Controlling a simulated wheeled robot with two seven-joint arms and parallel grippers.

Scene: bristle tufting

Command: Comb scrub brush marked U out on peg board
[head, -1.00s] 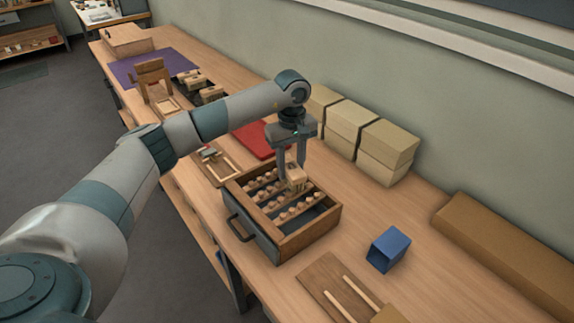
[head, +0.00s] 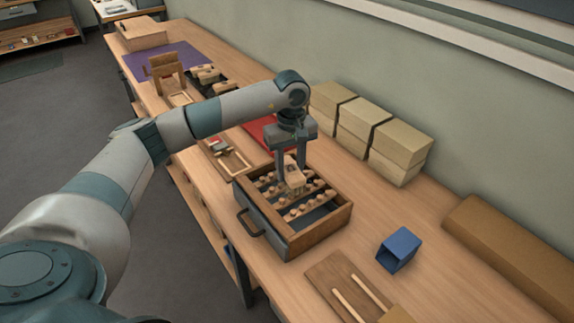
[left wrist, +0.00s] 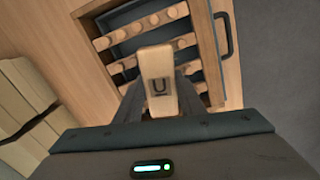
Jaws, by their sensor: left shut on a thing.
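My left gripper (head: 291,172) is shut on a pale wooden scrub brush (head: 295,182), held over the peg board (head: 330,222). In the left wrist view the brush back (left wrist: 159,75) shows a dark U, upright in the picture, between my two fingers. The peg board is a wood-framed tray with a grey front and a handle (head: 250,224), crossed by rails with rows of round wooden pegs; it also shows in the left wrist view (left wrist: 207,50). The brush's bristle side faces the pegs, and I cannot tell whether it touches them. My right gripper is not in view.
A blue square cup (head: 399,250) lies right of the peg board. A board with two sticks (head: 348,290) lies in front. Pale stacked blocks (head: 395,150) and a long brown box (head: 510,240) line the wall. More brushes (head: 208,75) sit farther back.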

